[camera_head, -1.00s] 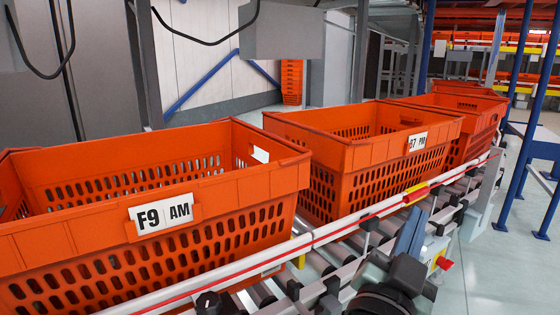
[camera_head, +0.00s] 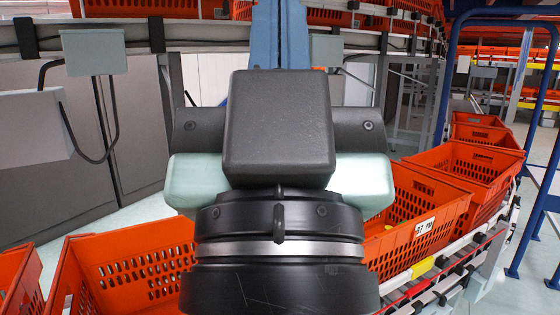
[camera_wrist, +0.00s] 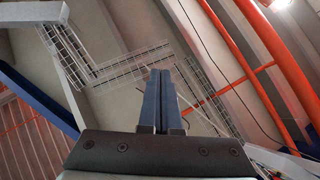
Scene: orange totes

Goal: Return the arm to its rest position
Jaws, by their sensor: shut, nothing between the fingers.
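My gripper stands upright in the middle of the head view, close to the camera. Its black wrist and body fill the centre, and its blue fingers (camera_head: 279,35) point up past the top edge. In the wrist view the two blue fingers (camera_wrist: 158,100) lie side by side, shut with nothing between them. They point up toward the ceiling, clear of any object.
Orange totes stand on the roller conveyor behind and below my arm: one at lower left (camera_head: 75,255), one at right (camera_head: 440,205), more farther back. My arm hides part of the row. A blue frame (camera_head: 535,200) stands at right. Ceiling beams and orange pipes (camera_wrist: 262,55) show overhead.

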